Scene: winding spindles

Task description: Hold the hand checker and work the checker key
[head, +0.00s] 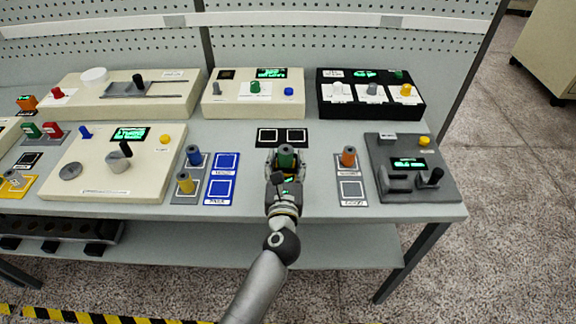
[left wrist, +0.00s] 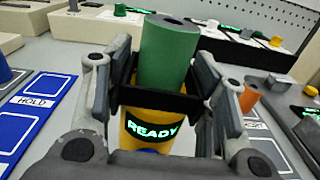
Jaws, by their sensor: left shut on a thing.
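My left gripper (head: 286,174) is at the table's front, right of the blue pads. It is shut on what looks like the hand checker, a yellow body with a black screen reading READY (left wrist: 152,128). In the left wrist view the fingers (left wrist: 160,98) close from both sides at a black band above the screen. A green cylinder (left wrist: 167,55) with a hole in its top rises above the band; the green cylinder (head: 286,156) also shows in the head view. A bit of blue, possibly the checker key (left wrist: 150,153), shows at the lower edge, mostly hidden.
An orange spindle (head: 348,157) on a grey plate and a dark grey machine (head: 411,165) stand to the right. Two black pads (head: 281,137) lie just behind. Several control boxes line the back.

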